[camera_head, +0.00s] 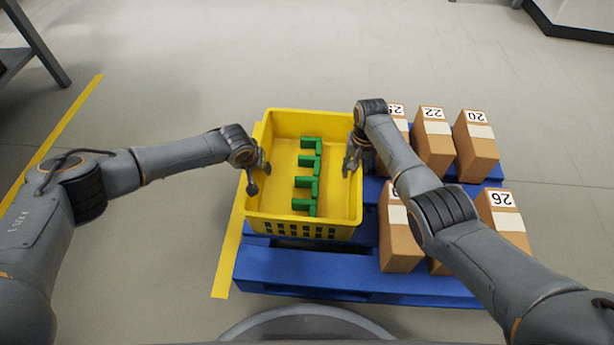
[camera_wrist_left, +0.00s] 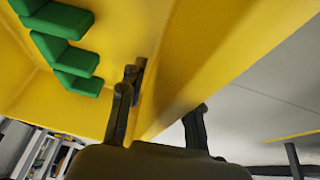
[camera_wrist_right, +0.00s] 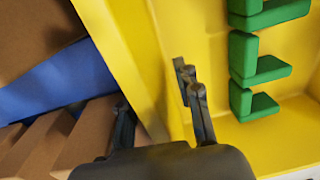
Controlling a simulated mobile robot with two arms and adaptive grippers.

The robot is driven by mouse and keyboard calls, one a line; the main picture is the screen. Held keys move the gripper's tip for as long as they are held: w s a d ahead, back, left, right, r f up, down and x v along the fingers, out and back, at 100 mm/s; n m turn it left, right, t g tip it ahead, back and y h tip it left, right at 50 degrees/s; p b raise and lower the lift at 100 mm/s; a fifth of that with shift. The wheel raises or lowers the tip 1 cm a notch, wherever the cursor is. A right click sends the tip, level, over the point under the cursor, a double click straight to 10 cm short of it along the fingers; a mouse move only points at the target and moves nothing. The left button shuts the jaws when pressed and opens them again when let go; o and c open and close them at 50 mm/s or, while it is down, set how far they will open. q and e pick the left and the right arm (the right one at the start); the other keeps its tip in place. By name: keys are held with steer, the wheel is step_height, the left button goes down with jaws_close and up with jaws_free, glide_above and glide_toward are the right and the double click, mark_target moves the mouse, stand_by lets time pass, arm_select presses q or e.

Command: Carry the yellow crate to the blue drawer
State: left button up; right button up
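The yellow crate (camera_head: 282,219) sits upright on the left part of a blue pallet, with a row of green blocks (camera_head: 307,180) inside. My left gripper (camera_head: 257,178) is at the crate's left wall. In the left wrist view its fingers (camera_wrist_left: 162,112) are spread, one inside the wall and one outside. My right gripper (camera_head: 357,163) is at the right wall. In the right wrist view its spread fingers (camera_wrist_right: 160,115) also straddle the yellow wall (camera_wrist_right: 118,50). Whether any finger touches the crate is unclear. The blue drawer is not identifiable in these views.
Several numbered cardboard boxes (camera_head: 433,140) stand on the blue pallet (camera_head: 300,272) close to the crate's right side, under my right arm. A yellow floor line (camera_head: 227,255) runs left of the pallet. A dark-legged table (camera_head: 40,45) stands at upper left. Open floor lies beyond.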

arm_select(q)
jaws_close()
arm_select(e)
jaws_close()
arm_select(q)
steer(key=shift+w+r, duration=0.1)
steer(key=shift+r, duration=0.15)
arm_select(e)
steer(key=shift+r, duration=0.25)
